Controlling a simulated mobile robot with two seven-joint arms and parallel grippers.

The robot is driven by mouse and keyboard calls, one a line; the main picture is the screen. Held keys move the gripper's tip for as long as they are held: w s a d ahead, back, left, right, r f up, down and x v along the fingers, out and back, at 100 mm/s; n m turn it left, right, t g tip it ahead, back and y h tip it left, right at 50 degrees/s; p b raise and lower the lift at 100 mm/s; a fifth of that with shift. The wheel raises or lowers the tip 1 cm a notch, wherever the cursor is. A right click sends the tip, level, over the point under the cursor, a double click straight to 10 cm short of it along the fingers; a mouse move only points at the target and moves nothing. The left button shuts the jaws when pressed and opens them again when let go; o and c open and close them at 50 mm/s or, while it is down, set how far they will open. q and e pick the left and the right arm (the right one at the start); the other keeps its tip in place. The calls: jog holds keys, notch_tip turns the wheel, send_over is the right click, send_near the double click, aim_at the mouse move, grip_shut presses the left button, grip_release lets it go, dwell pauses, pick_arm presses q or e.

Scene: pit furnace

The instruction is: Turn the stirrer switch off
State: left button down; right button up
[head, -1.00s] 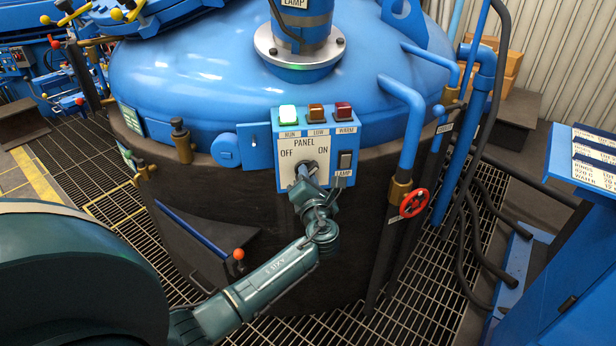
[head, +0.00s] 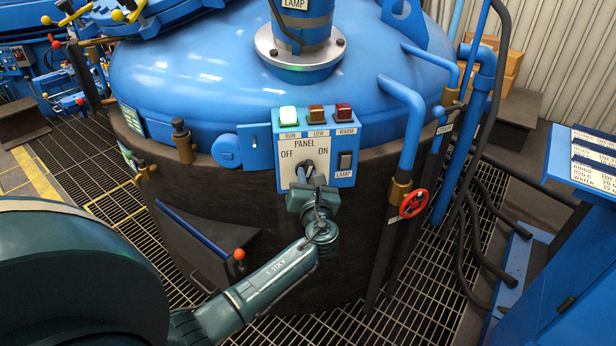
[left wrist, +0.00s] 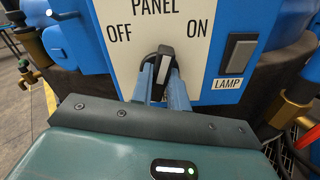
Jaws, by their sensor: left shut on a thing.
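The stirrer switch (head: 308,165) is a dark rotary knob on the white panel face, between the OFF and ON labels. In the left wrist view the knob (left wrist: 166,52) stands nearly upright with a slight lean to the right, and a pale stripe runs along it. My left gripper (head: 309,178) is shut on the knob, one finger on each side, and it also shows in the left wrist view (left wrist: 160,84). The fingers hide part of the knob. My right gripper is not in view.
The panel box (head: 346,183) is on the front of the big blue vessel (head: 190,75). A LAMP rocker switch (head: 345,160) is right of the knob. Blue pipes (head: 415,135) and a red valve wheel (head: 413,203) stand further right. A red-knobbed lever (head: 239,254) is lower left.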

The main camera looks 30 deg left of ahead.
pick_arm(q)
jog(key=n, duration=0.3)
jog(key=shift+f, duration=0.1)
jog(key=shift+s+a+n+b, duration=0.1)
jog(key=shift+n+b, duration=2)
jog(key=shift+n, duration=2.5)
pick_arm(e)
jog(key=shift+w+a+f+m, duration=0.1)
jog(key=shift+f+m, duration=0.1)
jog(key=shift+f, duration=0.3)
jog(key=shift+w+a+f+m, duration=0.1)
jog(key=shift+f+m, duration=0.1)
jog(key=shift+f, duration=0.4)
pick_arm(q)
jog(key=c, duration=1.4)
grip_release()
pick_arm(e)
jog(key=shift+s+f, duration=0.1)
pick_arm(q)
jog(key=shift+o, duration=0.2)
